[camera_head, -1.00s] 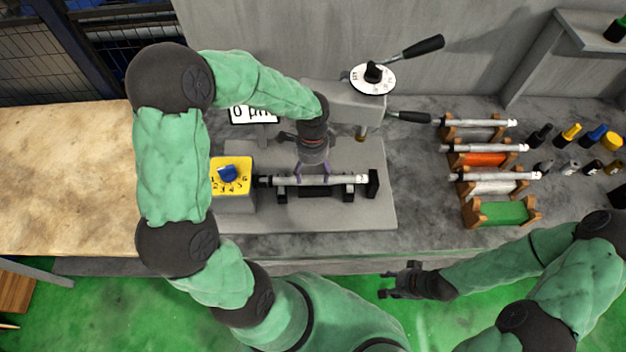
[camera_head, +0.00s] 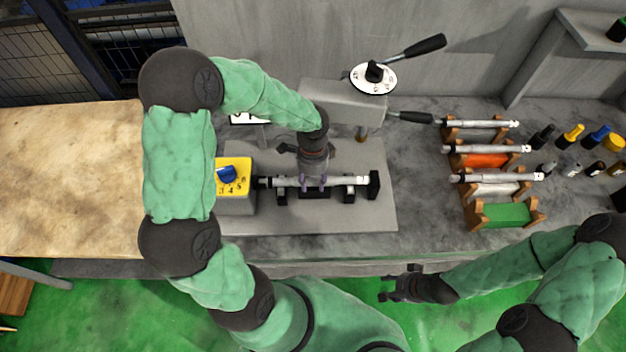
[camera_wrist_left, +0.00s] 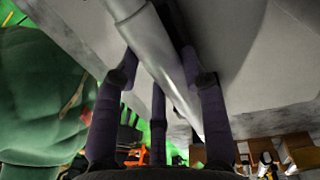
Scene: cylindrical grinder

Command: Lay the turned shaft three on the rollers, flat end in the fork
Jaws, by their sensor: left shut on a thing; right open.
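My left gripper (camera_head: 314,183) is shut around the middle of the turned shaft (camera_head: 340,182), a pale metal bar. The shaft lies level along the grinder, over the black roller supports (camera_head: 349,195). I cannot tell whether it touches the rollers. Its left end is at the dark fork (camera_head: 264,182) beside the yellow dial box; whether the flat sits inside is too small to tell. In the left wrist view the shaft (camera_wrist_left: 155,50) runs between the fingers (camera_wrist_left: 160,100). My right gripper (camera_head: 392,287) is open and empty, in front of the bench.
A rack at right holds several shafts (camera_head: 497,177) on coloured cradles; the green cradle (camera_head: 507,214) is empty. The yellow dial box (camera_head: 233,178) stands left of the shaft, a black end block (camera_head: 374,184) right. The grinding head (camera_head: 345,100) with black-handled levers is behind.

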